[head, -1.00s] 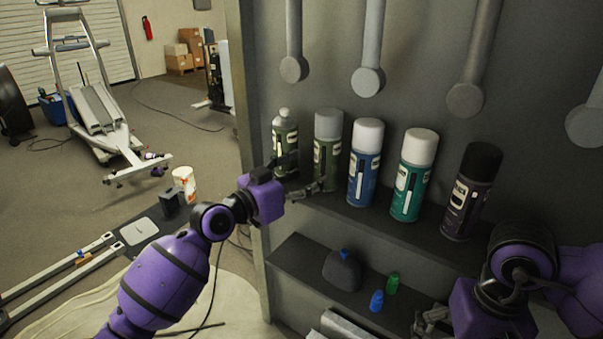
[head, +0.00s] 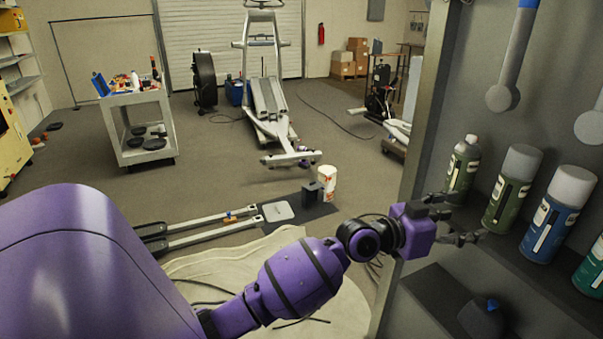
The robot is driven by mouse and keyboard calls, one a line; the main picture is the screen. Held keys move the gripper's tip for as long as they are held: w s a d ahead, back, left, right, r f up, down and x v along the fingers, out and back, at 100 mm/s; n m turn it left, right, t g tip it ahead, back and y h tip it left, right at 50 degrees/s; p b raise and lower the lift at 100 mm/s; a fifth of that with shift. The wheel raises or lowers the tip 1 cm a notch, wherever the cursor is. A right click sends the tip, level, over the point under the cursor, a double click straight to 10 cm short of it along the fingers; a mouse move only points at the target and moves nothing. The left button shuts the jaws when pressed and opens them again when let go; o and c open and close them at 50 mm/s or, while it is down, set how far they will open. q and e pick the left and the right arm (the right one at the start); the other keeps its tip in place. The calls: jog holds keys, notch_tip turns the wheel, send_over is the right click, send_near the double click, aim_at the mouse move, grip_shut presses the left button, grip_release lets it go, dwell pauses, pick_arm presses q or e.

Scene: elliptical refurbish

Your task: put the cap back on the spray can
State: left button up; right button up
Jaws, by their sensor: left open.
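A green spray can (head: 462,165) with a bare narrow top stands upright at the left end of the shelf, at the right of the head view. To its right stand a green can with a grey cap (head: 512,188), a blue can with a whitish cap (head: 557,213) and a teal can (head: 592,268) cut by the frame edge. My left gripper (head: 462,220) is open in front of the bare-topped can and the green capped can, low by the shelf edge. I see nothing between its fingers. I cannot make out a loose cap. My right gripper is out of view.
A lower shelf (head: 425,290) holds a dark container with a blue top (head: 487,317). The cabinet's side post (head: 428,110) stands left of the cans. Hanging rods (head: 503,97) end above them. A cart (head: 140,125) and gym machines stand on the floor behind.

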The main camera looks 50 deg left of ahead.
pick_arm(q)
jog(key=s+a+f+n+g+y, duration=0.1)
jog(key=s+f+n+y, duration=0.1)
jog(key=s+f, duration=0.9)
jog(key=s+a+f+n+g+y, duration=0.15)
jog(key=s+f, duration=0.45)
jog(key=f, duration=0.9)
jog(key=s+f+g+y, duration=0.1)
jog(key=s+f, duration=0.4)
jog(key=s, duration=0.5)
jog(key=s+a+f+n+g+y, duration=0.1)
jog(key=s+f, duration=0.3)
jog(key=s, duration=0.6)
jog(key=s+a+f+n+g+y, duration=0.1)
jog(key=s+f, duration=0.4)
jog(key=s, duration=0.5)
jog(key=shift+f+g+y, duration=0.3)
jog(key=shift+g+y, duration=0.45)
jog(key=shift+y, duration=0.4)
jog(key=shift+a, duration=0.1)
